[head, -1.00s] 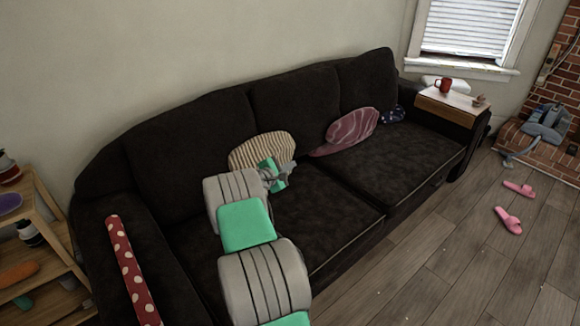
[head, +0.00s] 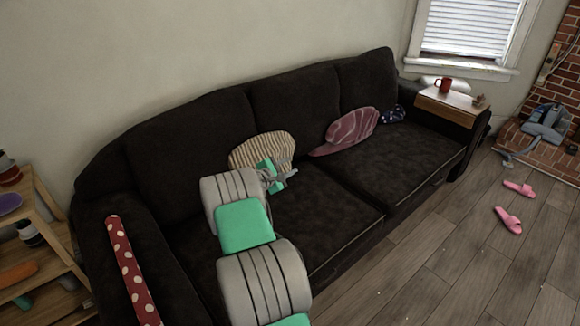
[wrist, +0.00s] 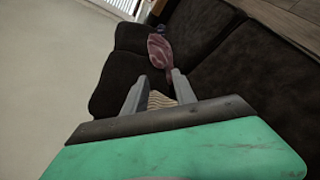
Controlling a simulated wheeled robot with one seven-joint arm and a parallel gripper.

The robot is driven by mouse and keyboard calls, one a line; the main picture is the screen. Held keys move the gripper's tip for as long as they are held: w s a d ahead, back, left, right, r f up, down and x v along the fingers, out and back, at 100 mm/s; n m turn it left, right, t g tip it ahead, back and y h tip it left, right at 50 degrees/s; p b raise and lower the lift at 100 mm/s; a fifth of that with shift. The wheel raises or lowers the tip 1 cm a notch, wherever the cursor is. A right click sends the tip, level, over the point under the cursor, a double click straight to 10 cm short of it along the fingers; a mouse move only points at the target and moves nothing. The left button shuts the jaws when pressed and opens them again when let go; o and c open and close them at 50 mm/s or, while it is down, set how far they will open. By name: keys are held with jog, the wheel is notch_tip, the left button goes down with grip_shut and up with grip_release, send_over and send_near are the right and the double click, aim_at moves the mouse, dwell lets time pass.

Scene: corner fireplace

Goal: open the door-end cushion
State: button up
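The dark sofa (head: 335,195) stands along the wall. A beige striped cushion (head: 262,149) leans on its back near the middle. A pink patterned cushion (head: 352,130) lies to its right, with a small dark blue one (head: 393,115) beyond. No door shows, so I cannot tell which cushion is the door-end one. My gripper (head: 287,172) is over the seat, in front of the striped cushion. In the wrist view my gripper's (wrist: 158,80) fingers are apart, with part of the striped cushion (wrist: 160,100) visible between them. The pink cushion (wrist: 160,50) is farther off.
A red polka-dot roll (head: 132,268) lies on the left sofa arm. A wooden tray (head: 452,104) with a red mug (head: 444,85) is on the right arm. A wooden shelf (head: 52,225) stands at left.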

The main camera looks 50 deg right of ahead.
jog(key=v, duration=0.7)
jog(key=shift+d, duration=0.1)
jog(key=shift+c, duration=0.4)
